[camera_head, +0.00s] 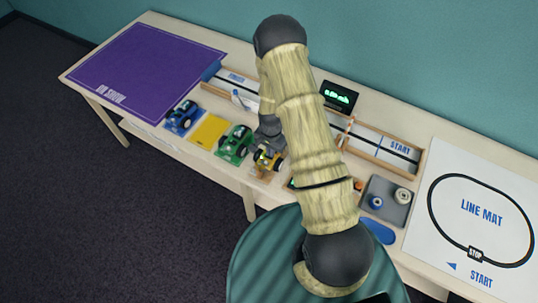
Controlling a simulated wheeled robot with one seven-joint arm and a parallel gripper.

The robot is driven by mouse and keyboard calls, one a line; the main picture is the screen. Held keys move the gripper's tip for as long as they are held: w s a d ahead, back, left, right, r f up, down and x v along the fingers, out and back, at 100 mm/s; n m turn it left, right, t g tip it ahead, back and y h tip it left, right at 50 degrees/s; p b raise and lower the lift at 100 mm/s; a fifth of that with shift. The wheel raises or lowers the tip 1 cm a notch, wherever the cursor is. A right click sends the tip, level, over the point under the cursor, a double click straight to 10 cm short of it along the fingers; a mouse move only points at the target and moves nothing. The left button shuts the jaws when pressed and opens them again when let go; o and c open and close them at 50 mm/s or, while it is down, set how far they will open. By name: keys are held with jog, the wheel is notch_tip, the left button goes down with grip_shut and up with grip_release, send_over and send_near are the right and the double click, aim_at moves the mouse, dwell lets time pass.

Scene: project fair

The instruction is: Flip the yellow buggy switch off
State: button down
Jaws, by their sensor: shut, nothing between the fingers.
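The yellow buggy (265,160) sits near the front edge of the long table, to the right of the green buggy. It is small in this view and partly covered by my arm and gripper. Its switch is too small or hidden to make out. My gripper (270,146) is a dark shape pointing down at the back of the yellow buggy, close above or against it. I cannot tell whether they touch. The gripper is shut and holds nothing that I can see.
A blue buggy (182,117), an empty yellow mat (210,130) and the green buggy (235,144) line the front edge. Behind stands a wooden-railed track (385,157) and a dark display (339,96). A grey tray (378,187) lies right. The purple mat (150,70) is clear.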

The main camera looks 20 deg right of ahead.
jog(key=shift+f, duration=0.15)
jog(key=shift+r+p, duration=2.1)
jog(key=shift+r, duration=1.4)
jog(key=s+r+n+t+b, duration=0.1)
jog(key=s+r+n, duration=0.1)
jog(key=r, duration=0.6)
jog(key=s+r+n+b, duration=0.1)
jog(key=s+r+n, duration=0.1)
jog(key=r, duration=0.6)
jog(key=s+r+n+t+b, duration=0.1)
jog(key=s+r+n, duration=0.4)
jog(key=s+r, duration=0.4)
jog(key=shift+s+a+r+t, duration=0.25)
jog(key=shift+s+r+t, duration=0.1)
jog(key=shift+s, duration=0.65)
jog(key=shift+w, duration=0.1)
